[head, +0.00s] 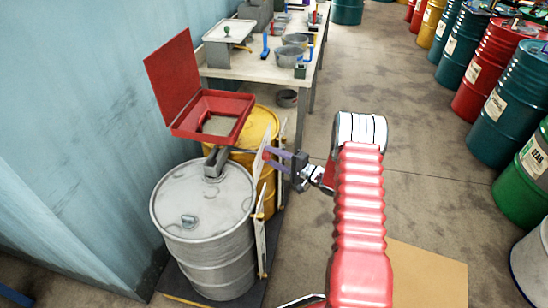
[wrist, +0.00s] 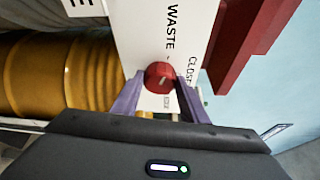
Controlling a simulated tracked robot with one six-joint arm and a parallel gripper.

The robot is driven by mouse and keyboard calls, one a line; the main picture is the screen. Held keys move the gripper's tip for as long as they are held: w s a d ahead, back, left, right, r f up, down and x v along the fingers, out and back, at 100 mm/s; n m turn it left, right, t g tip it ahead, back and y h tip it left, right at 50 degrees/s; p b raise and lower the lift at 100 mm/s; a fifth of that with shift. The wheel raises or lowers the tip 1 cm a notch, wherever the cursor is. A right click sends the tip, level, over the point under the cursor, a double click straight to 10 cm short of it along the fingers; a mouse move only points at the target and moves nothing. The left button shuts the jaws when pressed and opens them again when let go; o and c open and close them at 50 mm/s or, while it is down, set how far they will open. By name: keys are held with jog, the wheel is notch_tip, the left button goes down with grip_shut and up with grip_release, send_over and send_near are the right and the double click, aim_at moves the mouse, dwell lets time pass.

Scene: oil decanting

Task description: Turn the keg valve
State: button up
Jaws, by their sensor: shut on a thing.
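A round red valve knob (wrist: 159,75) with a pale mark sits on a white panel (wrist: 147,30) lettered "WASTE" and, in smaller letters, "CLOSED". My gripper (wrist: 160,84) has its two purple fingers on either side of the knob, shut on it. In the head view my gripper (head: 277,156) reaches left to the upright white panel (head: 262,160) in front of the yellow keg (head: 262,122). The knob is mostly hidden by the fingers there. The yellow keg also shows at the left in the wrist view (wrist: 60,70).
A grey drum (head: 210,248) stands just before the yellow keg, by the blue wall. A red open-lidded box (head: 240,103) sits above them. A workbench (head: 240,65) with pots and tools is behind.

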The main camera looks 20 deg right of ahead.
jog(key=shift+s+a+f, duration=0.15)
jog(key=shift+a+f, duration=0.1)
jog(key=shift+f, duration=0.05)
jog(key=o, duration=0.8)
jog(key=shift+c, duration=0.2)
jog(key=shift+o, duration=1.4)
jog(key=shift+d+r, duration=0.1)
jog(key=shift+o, duration=0.2)
jog(key=shift+d, duration=0.1)
jog(key=shift+r, duration=0.1)
jog(key=shift+d, duration=0.1)
jog(key=v, duration=1.3)
jog(key=shift+s, duration=0.25)
